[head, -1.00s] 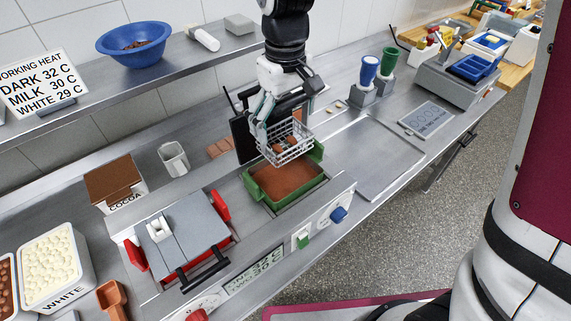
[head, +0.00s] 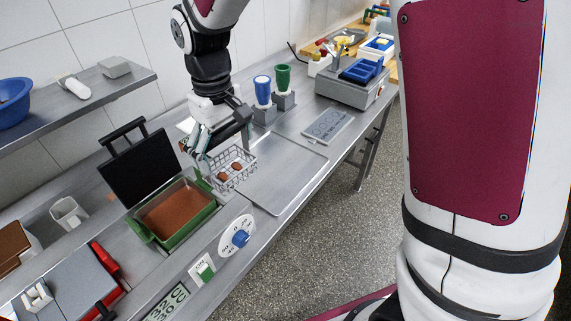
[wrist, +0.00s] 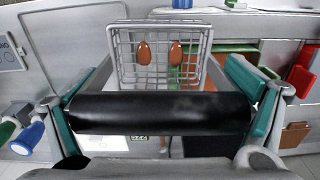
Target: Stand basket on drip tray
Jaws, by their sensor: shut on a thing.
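The wire basket (head: 240,177) holds two brown egg-shaped pieces (head: 236,166). My gripper (head: 205,150) is shut on its black handle; the handle (wrist: 160,113) spans between the teal finger pads in the wrist view. The basket hangs in the air at the left end of the flat metal drip tray (head: 285,175), just right of the green vat. In the wrist view the basket (wrist: 165,45) is beyond the handle. The gap under the basket is hard to judge.
The green vat (head: 178,212) of brown liquid has its black lid (head: 142,170) raised behind it. A control panel (head: 238,235) with a blue knob is in front. Blue (head: 262,88) and green (head: 283,77) cups and a scale (head: 350,90) stand beyond. The tray's right part is clear.

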